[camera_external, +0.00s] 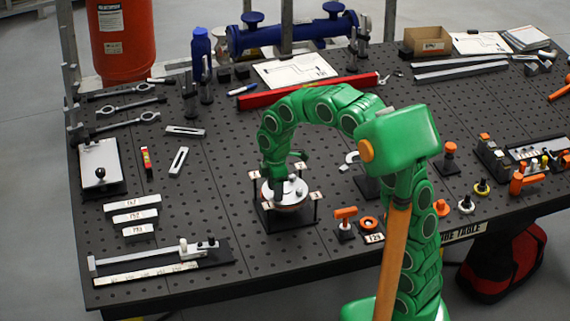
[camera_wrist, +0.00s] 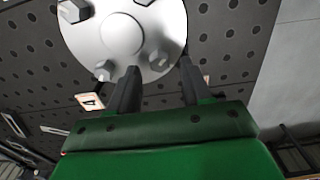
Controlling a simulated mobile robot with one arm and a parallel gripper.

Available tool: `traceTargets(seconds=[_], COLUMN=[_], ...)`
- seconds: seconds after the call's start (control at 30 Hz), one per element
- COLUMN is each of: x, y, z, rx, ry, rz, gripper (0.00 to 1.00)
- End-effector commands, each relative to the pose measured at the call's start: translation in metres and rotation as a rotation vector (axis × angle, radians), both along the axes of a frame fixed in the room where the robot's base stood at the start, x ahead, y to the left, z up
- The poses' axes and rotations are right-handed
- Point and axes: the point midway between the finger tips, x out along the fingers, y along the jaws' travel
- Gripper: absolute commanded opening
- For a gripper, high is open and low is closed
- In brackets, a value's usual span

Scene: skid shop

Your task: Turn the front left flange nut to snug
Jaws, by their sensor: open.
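A round silver flange (camera_external: 292,186) sits on a black stand with small number tags around it, left of the middle of the table. In the wrist view the flange (camera_wrist: 122,36) fills the top, with several nuts near its rim. One nut (camera_wrist: 158,61) lies between the two dark fingertips of my gripper (camera_wrist: 158,70). My gripper is open, and I see a gap on both sides of this nut. Another nut (camera_wrist: 103,71) sits left of the left finger. In the external view my gripper (camera_external: 276,190) is over the flange's left side, its fingers hard to make out.
An orange-handled tool (camera_external: 345,214) and an orange ring (camera_external: 368,222) stand right of the flange. A long red bar (camera_external: 310,90) lies behind it. A rail fixture (camera_external: 160,257) is at the front left. The perforated table is bare just left of the stand.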

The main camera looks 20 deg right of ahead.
Motion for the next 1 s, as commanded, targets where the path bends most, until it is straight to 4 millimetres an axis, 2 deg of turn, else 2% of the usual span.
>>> traceTargets(seconds=[0.13,0.4,0.73,1.0], x=[-0.0007,-0.0002,-0.0001,0.0001], y=[-0.0005,-0.0001,-0.0001,-0.0001], z=[-0.0119,-0.0134,-0.0132,-0.0132], rx=[-0.001,0.000,0.000,0.000], ry=[0.003,0.001,0.001,0.001], rz=[0.000,0.000,-0.001,-0.019], gripper=[0.49,0.49,0.00,0.00])
